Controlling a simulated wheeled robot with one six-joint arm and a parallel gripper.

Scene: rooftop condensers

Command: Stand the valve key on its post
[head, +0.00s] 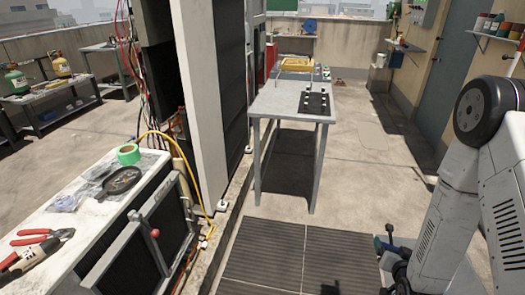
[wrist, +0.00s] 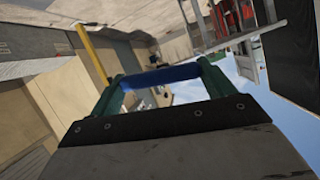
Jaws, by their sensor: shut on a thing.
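My gripper (head: 382,244) is low at the right in the head view, over the floor to the right of the grating. In the wrist view its two green fingers (wrist: 163,82) are shut on a blue bar, which I take for part of the valve key (wrist: 172,74). The rest of the key is hidden or too small to make out. The grey table (head: 262,104) stands ahead, apart from the gripper. A black board (head: 315,103) with small marks or fittings lies on it. I cannot clearly pick out the key's post.
A yellow tray (head: 297,64) is at the table's far end. A condenser top (head: 75,215) at left holds red-handled pliers (head: 45,233), green tape (head: 128,153) and a black round dish (head: 122,180). A tall cabinet stands beside the table. Floor right of the table is clear.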

